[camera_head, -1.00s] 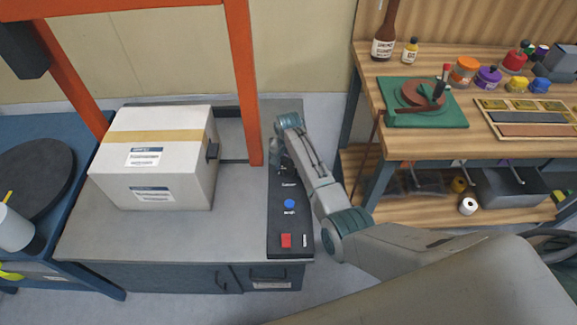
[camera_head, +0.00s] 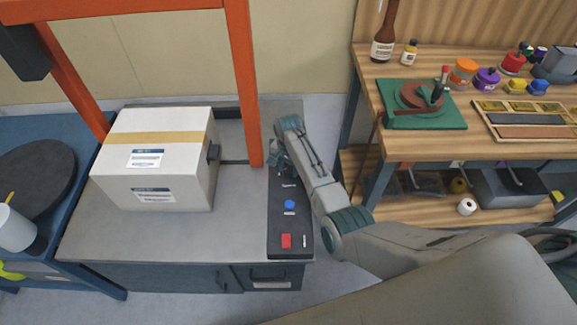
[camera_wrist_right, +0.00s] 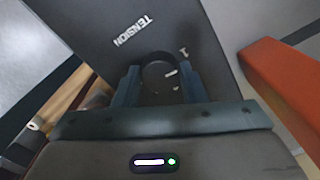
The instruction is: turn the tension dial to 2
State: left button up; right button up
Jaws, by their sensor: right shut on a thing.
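The tension dial (camera_wrist_right: 156,74) is a dark round knob on the black control panel (camera_wrist_right: 215,60), beside the white TENSION label (camera_wrist_right: 132,31). My right gripper (camera_wrist_right: 158,82) is shut on the dial, one finger on each side. A white numeral 1 (camera_wrist_right: 183,52) shows just outside the dial. White marks show near the dial's middle, but I cannot tell which number it points to. In the head view my right gripper (camera_head: 277,155) is over the far end of the panel (camera_head: 276,220) and hides the dial. My left gripper is not in view.
A blue button (camera_head: 289,204) and a red switch (camera_head: 286,241) sit nearer on the panel. An orange frame post (camera_head: 246,90) stands close left of my right gripper. A taped white box (camera_head: 155,165) rests on the grey table. A wooden bench (camera_head: 440,150) stands at the right.

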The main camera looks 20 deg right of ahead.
aim_at(289, 169)
jog(key=m+p, duration=0.2)
jog(key=m, duration=0.1)
jog(key=shift+r, duration=0.15)
jog(key=shift+m+p, duration=0.75)
jog(key=shift+m, duration=1.35)
jog(key=o, duration=1)
notch_tip(289, 169, up, 10)
jog(key=shift+r, duration=0.25)
